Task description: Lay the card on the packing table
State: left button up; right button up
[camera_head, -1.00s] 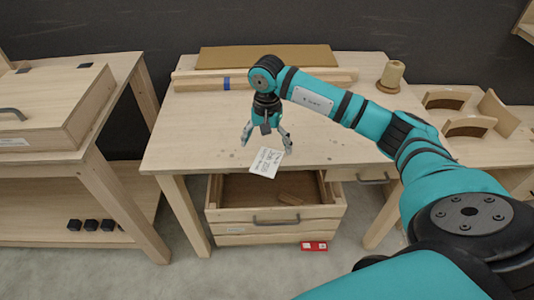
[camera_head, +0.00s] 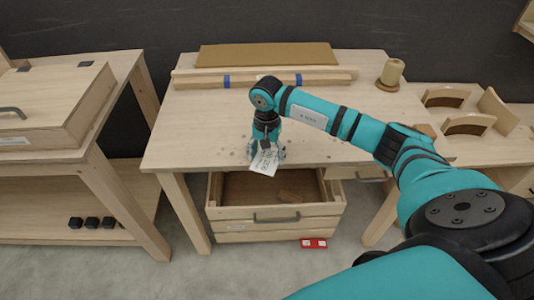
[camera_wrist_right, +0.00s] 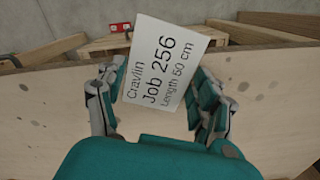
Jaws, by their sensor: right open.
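The white card (camera_head: 263,163) is at the front edge of the packing table (camera_head: 195,130), its lower part reaching past the edge above the open drawer. Its print, "Cravlin Job 256 Length 50 cm", reads clearly in the right wrist view (camera_wrist_right: 163,65). My right gripper (camera_head: 266,153) points down over the table's front edge at the card. In the wrist view its fingers are open, one on each side of the card; I cannot tell whether they touch it. My left gripper is not in view.
A half-open drawer (camera_head: 225,227) with a wooden piece inside is below the table edge. A red box (camera_head: 313,244) lies on the floor. Strips with blue bands (camera_head: 315,78), a brown board (camera_head: 268,54) and a spool (camera_head: 391,73) are at the back. The table's left-middle is clear.

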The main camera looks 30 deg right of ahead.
jog(key=shift+s, duration=0.1)
grip_shut()
dwell(0.4)
